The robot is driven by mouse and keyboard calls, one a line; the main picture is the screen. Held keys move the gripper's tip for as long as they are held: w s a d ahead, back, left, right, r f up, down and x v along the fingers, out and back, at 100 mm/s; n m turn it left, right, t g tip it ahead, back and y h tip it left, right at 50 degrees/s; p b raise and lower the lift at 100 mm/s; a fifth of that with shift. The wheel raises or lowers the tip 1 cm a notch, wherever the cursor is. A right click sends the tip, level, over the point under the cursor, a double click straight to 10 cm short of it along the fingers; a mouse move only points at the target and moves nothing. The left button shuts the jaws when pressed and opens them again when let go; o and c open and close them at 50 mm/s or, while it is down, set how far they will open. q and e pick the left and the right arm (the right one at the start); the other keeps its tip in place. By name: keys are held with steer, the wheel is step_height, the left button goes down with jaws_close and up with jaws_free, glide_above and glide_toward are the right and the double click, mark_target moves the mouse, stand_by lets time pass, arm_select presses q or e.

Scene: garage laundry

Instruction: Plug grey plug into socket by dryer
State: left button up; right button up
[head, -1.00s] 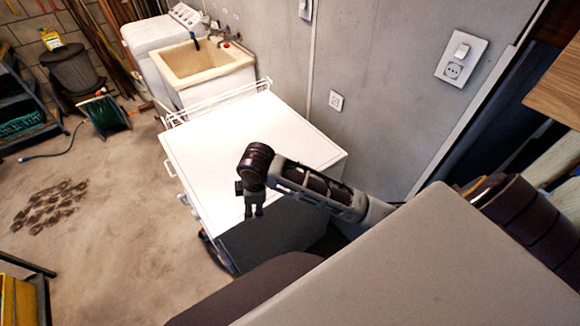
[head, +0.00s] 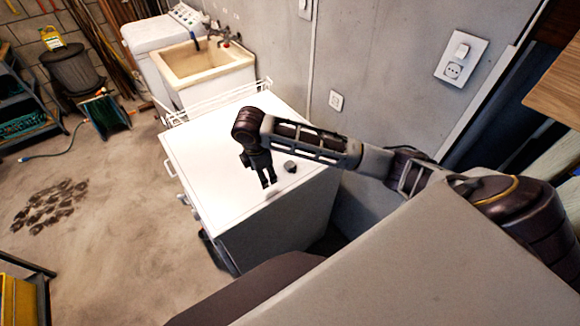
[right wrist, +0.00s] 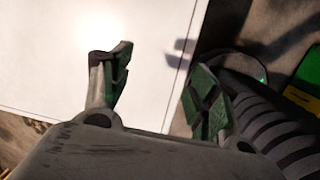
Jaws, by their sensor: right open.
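The white dryer (head: 205,140) stands in the middle of the head view, against the grey wall. A small dark grey piece (head: 290,166), which looks like the plug, sits on its top near the right side; no cord can be made out. A white socket (head: 336,101) is on the wall just beyond the dryer. My right gripper (head: 268,183) is over the dryer's near part, left of the dark piece, pointing down. In the right wrist view my right gripper (right wrist: 160,85) is open with nothing between its fingers, above the white top. My left gripper is not in view.
A second plate with a switch and socket (head: 455,68) is higher on the wall at right. A white wire rack (head: 215,100) lies along the dryer's far edge. A sink (head: 200,62) stands behind. A wooden board (head: 555,88) juts in at right.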

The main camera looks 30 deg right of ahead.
steer(key=w+d+r+n+g+h, duration=0.1)
steer(key=w+d+r, duration=0.2)
steer(key=d, duration=0.6)
step_height(320, 180, up, 2)
steer(key=shift+w+r+h, duration=0.1)
steer(key=shift+w+h, duration=0.3)
glide_above(290, 164)
steer(key=a, duration=0.2)
steer(key=shift+s+a+f+x, duration=0.1)
steer(key=shift+a+x, duration=0.2)
steer(key=shift+x, duration=1.05)
steer(key=shift+s+a+f+x, duration=0.1)
steer(key=shift+a+x, duration=0.2)
steer(key=shift+x, duration=1.05)
steer(key=shift+a+f+x, duration=0.1)
steer(key=shift+a+x, duration=0.2)
steer(key=shift+x, duration=1.05)
steer(key=shift+p, duration=0.3)
steer(key=shift+p+x, duration=0.35)
steer(key=shift+x, duration=2.2)
steer(key=shift+w, duration=0.1)
steer(key=shift+c, duration=0.4)
steer(key=c, duration=1)
